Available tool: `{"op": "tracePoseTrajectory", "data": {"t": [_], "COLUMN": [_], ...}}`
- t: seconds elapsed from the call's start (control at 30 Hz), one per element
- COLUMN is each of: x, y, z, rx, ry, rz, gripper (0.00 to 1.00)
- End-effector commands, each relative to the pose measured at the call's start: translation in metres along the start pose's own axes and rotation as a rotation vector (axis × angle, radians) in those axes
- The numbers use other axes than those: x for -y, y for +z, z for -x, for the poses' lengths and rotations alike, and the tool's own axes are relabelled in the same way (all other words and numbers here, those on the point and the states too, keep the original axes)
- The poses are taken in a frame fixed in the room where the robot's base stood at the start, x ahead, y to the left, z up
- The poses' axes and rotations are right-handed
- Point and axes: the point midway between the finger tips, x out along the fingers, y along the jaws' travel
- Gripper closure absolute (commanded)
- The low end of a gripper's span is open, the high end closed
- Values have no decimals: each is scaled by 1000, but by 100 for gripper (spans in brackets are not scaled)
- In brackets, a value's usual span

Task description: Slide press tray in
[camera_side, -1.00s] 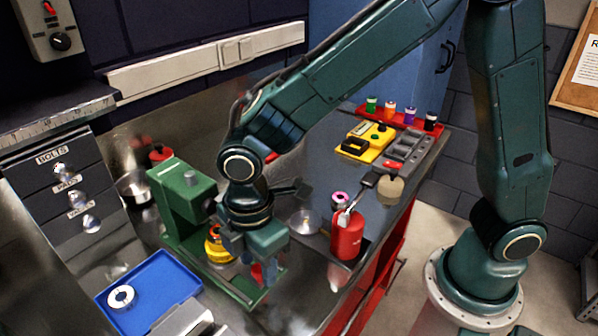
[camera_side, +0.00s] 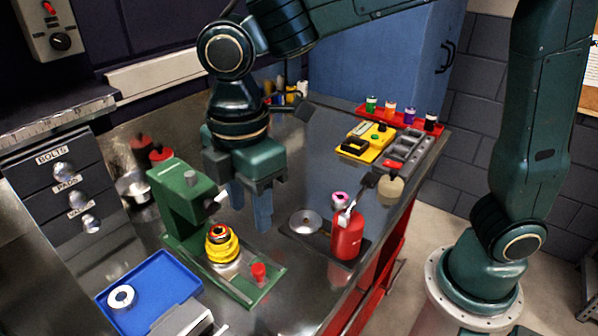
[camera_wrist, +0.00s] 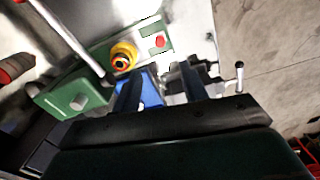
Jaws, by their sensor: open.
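The green press (camera_side: 180,200) stands on the steel bench with its green base (camera_side: 238,288) running toward the front right. A yellow round part (camera_side: 222,246) with an orange and dark top sits on a silver disc at the base, near the press head. I cannot tell whether it is exactly beneath the ram. A red knob (camera_side: 258,270) stands near the base's front end. The wrist view also shows the yellow part (camera_wrist: 122,57) and the red knob (camera_wrist: 160,41). My gripper (camera_side: 250,208) is open and empty, raised above and beyond the red knob, with its fingers pointing down.
A blue tray (camera_side: 166,272) with a white ring lies at front left. A red bottle (camera_side: 347,236) and a metal dish (camera_side: 305,222) stand right of the press. A yellow tray (camera_side: 366,141) and red rack are farther back.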

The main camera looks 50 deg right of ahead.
Motion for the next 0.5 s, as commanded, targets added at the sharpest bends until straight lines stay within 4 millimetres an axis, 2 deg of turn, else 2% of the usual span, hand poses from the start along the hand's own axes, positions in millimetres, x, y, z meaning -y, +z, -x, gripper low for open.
{"op": "tracePoseTrajectory", "data": {"t": [0.2, 0.47, 0.5], "x": [0, 0, 0], "y": [0, 0, 0], "z": [12, 12, 12], "rx": [-1, 0, 0], "ry": [1, 0, 0], "rz": [0, 0, 0], "gripper": [57, 57, 64]}}
